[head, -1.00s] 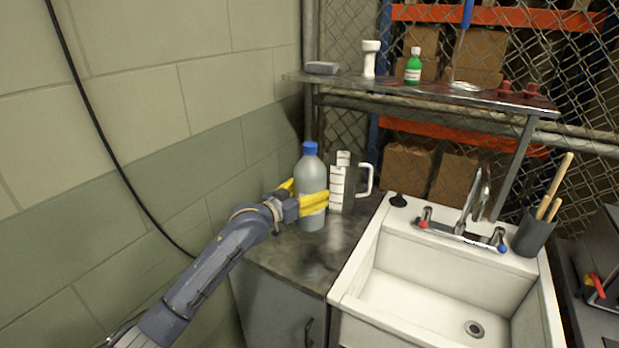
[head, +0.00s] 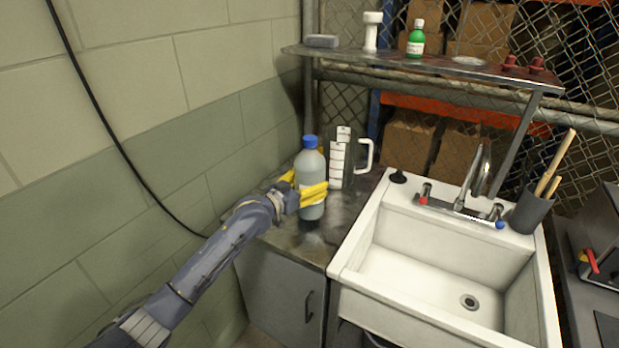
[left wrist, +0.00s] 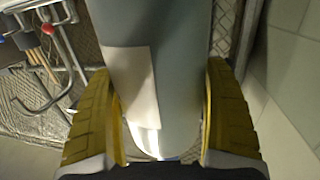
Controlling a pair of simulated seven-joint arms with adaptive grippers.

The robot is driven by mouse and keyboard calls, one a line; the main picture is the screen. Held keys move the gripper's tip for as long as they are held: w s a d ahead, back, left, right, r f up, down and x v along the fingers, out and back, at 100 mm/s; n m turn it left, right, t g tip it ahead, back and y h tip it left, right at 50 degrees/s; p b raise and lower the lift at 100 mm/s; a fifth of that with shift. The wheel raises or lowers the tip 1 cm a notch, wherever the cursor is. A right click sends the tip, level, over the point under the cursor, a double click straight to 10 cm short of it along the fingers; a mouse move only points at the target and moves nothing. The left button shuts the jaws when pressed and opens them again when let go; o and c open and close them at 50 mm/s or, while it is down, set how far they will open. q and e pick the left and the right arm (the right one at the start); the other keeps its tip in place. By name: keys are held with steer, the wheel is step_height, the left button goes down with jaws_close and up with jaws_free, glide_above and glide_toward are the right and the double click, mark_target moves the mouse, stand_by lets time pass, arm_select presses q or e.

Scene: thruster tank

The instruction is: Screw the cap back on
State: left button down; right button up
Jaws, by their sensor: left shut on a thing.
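A grey translucent bottle (head: 310,175) stands upright on the dark counter left of the sink. A blue cap (head: 310,141) sits on its top; I cannot tell how tight it is. My left gripper (head: 312,193), with yellow fingers, is shut around the lower body of the bottle. In the left wrist view the bottle (left wrist: 178,60) fills the space between the two yellow fingers (left wrist: 160,120), with a pale label facing the camera. My right gripper is not in view.
A clear measuring jug (head: 350,158) with a white handle stands just right of the bottle. The white sink (head: 352,245) with its tap lies further right. A shelf (head: 440,66) above holds a green bottle (head: 416,40). The wall is close on the left.

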arm_select(q)
steer(key=shift+f, duration=1)
jaws_free()
steer(key=shift+f, duration=0.25)
steer(key=shift+r, duration=0.1)
steer(key=v, duration=1.2)
